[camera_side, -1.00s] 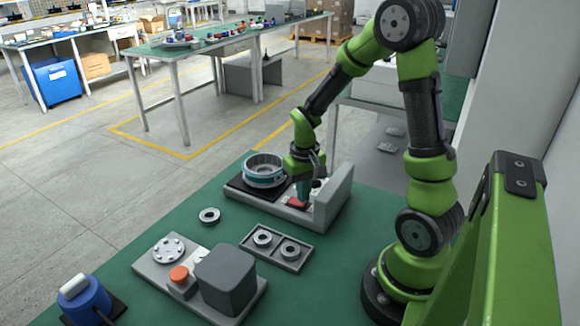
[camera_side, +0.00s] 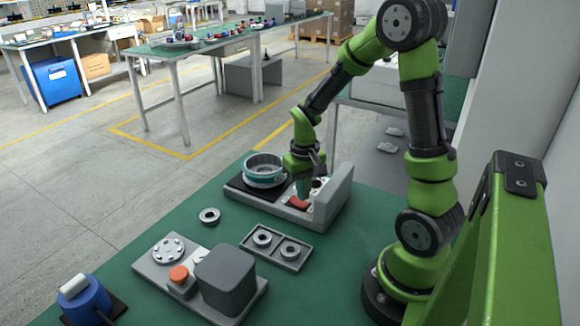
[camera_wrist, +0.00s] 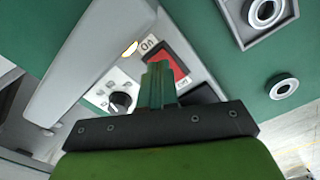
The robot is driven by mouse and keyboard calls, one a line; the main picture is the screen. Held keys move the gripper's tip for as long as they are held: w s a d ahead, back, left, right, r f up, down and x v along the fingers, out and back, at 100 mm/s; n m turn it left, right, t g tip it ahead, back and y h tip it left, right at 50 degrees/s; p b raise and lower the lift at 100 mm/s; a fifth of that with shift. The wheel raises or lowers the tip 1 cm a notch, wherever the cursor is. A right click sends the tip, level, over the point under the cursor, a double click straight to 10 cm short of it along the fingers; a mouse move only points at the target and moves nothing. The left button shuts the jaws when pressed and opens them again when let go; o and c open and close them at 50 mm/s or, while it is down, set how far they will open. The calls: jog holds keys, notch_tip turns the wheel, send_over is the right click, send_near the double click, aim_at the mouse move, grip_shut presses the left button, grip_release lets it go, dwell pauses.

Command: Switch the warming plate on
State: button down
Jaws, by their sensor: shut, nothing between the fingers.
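The warming plate unit (camera_side: 328,215) stands at the far edge of the green table, with a dark plate at its left that bears a teal and silver ring-shaped hub. Its red switch (camera_side: 297,202) is on the front right of the base; it also shows in the wrist view (camera_wrist: 180,68), partly hidden by my fingers. My gripper (camera_side: 303,192) is shut and empty, pointing down with its fingertips at or just over the red switch. I cannot tell whether they touch. In the wrist view a lit yellow lamp (camera_wrist: 130,49) and a black knob (camera_wrist: 121,101) show beside the switch.
A grey tray (camera_side: 247,243) with two rings and a loose ring (camera_side: 209,216) lie nearer. A fixture with an orange button (camera_side: 179,274) and grey block (camera_side: 226,279) stands in front. A blue device (camera_side: 86,299) is at the front left.

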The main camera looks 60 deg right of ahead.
aim_at(303, 204)
notch_tip(303, 204, up, 6)
jog(key=shift+f, duration=0.2)
dwell(0.4)
jog(key=shift+f, duration=0.1)
